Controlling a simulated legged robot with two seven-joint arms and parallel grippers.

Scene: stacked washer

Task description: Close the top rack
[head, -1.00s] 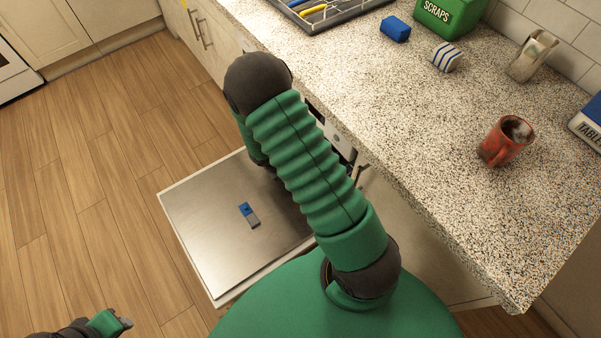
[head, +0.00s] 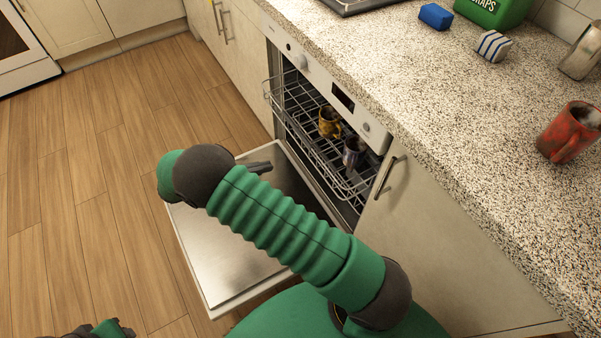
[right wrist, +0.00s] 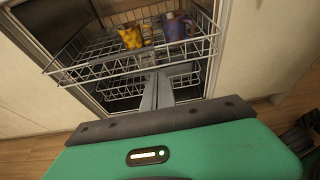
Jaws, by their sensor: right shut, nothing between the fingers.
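The top rack (head: 312,149) is a wire rack sticking partly out of the open dishwasher. It holds a yellow mug (head: 329,122) and a dark bluish mug (head: 353,152). In the right wrist view the rack (right wrist: 100,70) is ahead, with the yellow mug (right wrist: 131,36) and the purple-blue mug (right wrist: 176,27) in it. My right gripper (head: 260,167) is over the lowered door, in front of the rack. Its fingers (right wrist: 157,92) are together and empty, near the rack's front edge; contact is unclear. Only part of my left gripper (head: 112,328) shows at the lower left.
The dishwasher door (head: 225,262) lies open and low in front of the rack. A speckled counter (head: 440,120) runs above, with a red mug (head: 568,133), a blue block (head: 436,15) and a striped block (head: 493,45). The wooden floor (head: 90,200) at left is clear.

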